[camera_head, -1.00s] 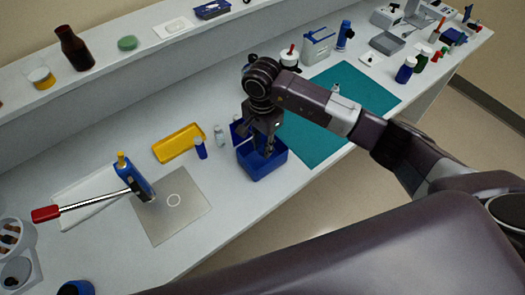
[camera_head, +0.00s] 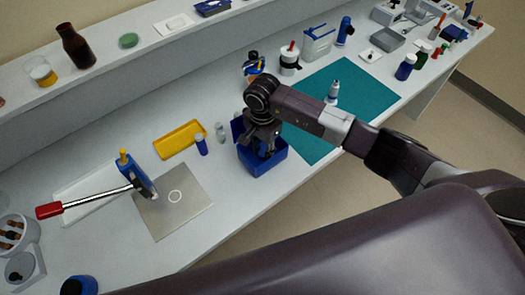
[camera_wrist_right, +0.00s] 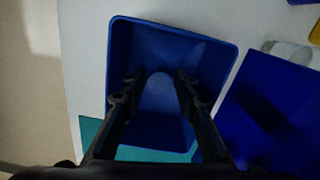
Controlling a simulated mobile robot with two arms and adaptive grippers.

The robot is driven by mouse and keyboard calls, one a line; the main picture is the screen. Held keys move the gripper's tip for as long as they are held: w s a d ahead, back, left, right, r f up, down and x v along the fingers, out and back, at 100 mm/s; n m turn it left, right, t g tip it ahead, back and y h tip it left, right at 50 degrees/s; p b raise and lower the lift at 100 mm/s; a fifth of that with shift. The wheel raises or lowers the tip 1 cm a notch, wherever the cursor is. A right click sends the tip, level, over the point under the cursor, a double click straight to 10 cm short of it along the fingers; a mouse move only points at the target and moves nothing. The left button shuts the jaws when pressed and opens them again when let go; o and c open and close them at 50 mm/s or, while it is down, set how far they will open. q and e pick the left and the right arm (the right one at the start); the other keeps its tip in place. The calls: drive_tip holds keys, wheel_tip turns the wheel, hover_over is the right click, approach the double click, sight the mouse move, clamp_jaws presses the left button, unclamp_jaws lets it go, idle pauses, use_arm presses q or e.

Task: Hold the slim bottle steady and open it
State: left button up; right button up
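A slim bottle (camera_head: 333,92) with a pale top stands upright on the teal mat (camera_head: 372,92), just behind my right arm; I take it as the task's bottle, though other small bottles stand on the bench. My right gripper (camera_head: 266,153) points down into the blue bin (camera_head: 262,168), away from that bottle. In the right wrist view its two fingers (camera_wrist_right: 160,82) are apart above the bin's floor, with the bin walls (camera_wrist_right: 228,60) around them. A faint pale round patch lies between them; I cannot tell what it is. My left gripper is not in view.
The mat is mostly bare.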

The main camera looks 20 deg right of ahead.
sight(263, 153)
drive_tip(key=shift+r, duration=0.2)
drive_tip(key=shift+w+r, duration=0.1)
drive_tip(key=shift+r, duration=0.2)
wheel_tip(263, 153, up, 11)
drive_tip(key=b, duration=0.3)
drive_tip(key=shift+r, duration=0.2)
